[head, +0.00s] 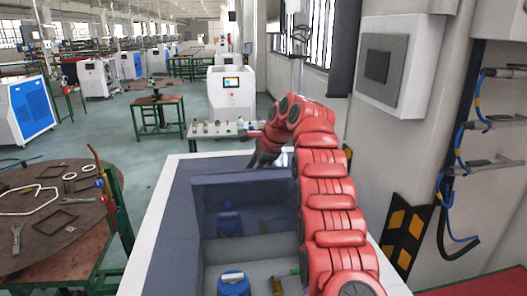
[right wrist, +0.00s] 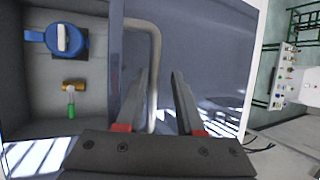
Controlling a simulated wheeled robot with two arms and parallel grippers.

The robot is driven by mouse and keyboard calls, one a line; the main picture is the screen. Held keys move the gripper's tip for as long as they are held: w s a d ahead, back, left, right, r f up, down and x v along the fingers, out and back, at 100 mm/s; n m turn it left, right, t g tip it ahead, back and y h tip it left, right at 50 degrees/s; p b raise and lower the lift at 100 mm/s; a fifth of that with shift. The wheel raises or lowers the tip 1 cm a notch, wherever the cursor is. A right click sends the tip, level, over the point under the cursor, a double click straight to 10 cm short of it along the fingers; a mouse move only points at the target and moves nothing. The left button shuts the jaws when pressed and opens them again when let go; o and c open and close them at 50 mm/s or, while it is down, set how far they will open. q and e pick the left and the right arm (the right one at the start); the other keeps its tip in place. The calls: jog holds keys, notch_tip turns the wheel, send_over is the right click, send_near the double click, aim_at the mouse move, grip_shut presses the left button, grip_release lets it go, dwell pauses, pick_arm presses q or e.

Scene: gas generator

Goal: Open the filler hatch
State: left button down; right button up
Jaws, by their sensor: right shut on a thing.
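The filler hatch (head: 262,207) is a dark blue-grey panel raised at the far side of an open recess in the generator top (head: 165,235). Its glossy face seems to mirror the recess. A blue filler cap (head: 233,283) sits inside the recess and also shows in the right wrist view (right wrist: 68,40). My right gripper (right wrist: 161,76) is shut on the hatch's pale bent bar handle (right wrist: 155,45), which passes between its fingers. In the head view my right gripper (head: 264,153) is partly hidden by the red arm. My left gripper is out of view.
A brass valve with a green handle (right wrist: 71,100) lies in the recess beside the cap. A round table with tools (head: 55,235) is at the left. A wall with a grey box (head: 383,62) is close at the right.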

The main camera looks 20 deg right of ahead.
jog(key=p+v, duration=0.1)
jog(key=v, duration=0.5)
jog(key=p+v, duration=0.1)
jog(key=v, duration=0.5)
jog(key=shift+s+d, duration=0.1)
jog(key=shift+d, duration=0.15)
jog(key=p+v, duration=0.4)
jog(key=shift+s+a+r, duration=0.1)
jog(key=shift+s+r, duration=0.1)
jog(key=shift+r, duration=0.2)
jog(key=shift+s+r, duration=0.1)
jog(key=shift+s, duration=0.05)
